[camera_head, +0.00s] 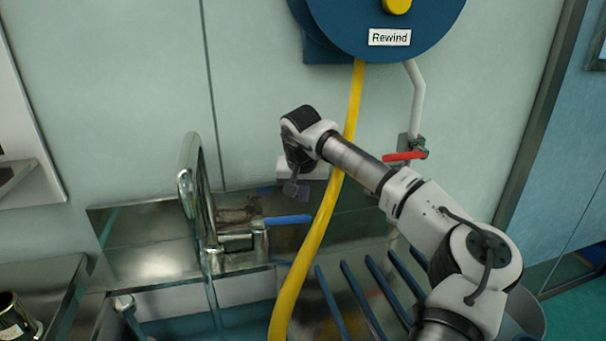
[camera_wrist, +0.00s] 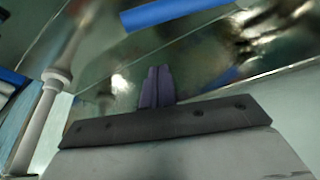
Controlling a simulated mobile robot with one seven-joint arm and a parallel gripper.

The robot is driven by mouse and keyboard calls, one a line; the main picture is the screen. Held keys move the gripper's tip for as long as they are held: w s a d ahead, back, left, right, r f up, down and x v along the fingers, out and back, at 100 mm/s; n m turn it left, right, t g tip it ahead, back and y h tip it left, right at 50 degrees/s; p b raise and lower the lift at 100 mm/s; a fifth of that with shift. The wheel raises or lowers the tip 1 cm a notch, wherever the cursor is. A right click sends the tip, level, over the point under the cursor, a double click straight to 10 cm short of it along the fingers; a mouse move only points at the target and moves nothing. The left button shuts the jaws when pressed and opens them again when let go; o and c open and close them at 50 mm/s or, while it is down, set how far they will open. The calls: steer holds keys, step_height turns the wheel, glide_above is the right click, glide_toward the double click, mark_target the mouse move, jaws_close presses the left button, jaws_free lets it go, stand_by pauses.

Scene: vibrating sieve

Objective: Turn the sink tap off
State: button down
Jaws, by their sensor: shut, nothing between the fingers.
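The sink tap (camera_head: 190,190) is a tall chrome gooseneck at the left of the head view. Its blue lever handle (camera_head: 288,220) sticks out to the right from the tap body, roughly level. The blue handle also shows at the top of the wrist view (camera_wrist: 175,12). My gripper (camera_head: 292,188) is in front of the wall, above the right end of the handle and apart from it in the picture. In the wrist view my gripper's dark fingers (camera_wrist: 157,88) are together with nothing between them, below the blue handle in the picture.
A yellow hose (camera_head: 318,235) hangs from the blue reel (camera_head: 385,25) and passes behind my arm. A red valve handle (camera_head: 404,155) is on the white wall pipe. Blue bars (camera_head: 355,285) lie right of the hose. A metal container (camera_head: 15,318) stands at the lower left.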

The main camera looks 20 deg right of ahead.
mark_target(282, 220)
steer(key=shift+s+a+f+p, duration=0.15)
steer(key=shift+s+a, duration=0.05)
steer(key=shift+s, duration=0.4)
steer(key=shift+s+a+f+p, duration=0.15)
steer(key=shift+s+a, duration=0.1)
steer(key=shift+s, duration=0.4)
steer(key=shift+s+a+f+p, duration=0.15)
steer(key=shift+s+a, duration=0.05)
steer(key=shift+s, duration=0.4)
steer(key=shift+s, duration=0.1)
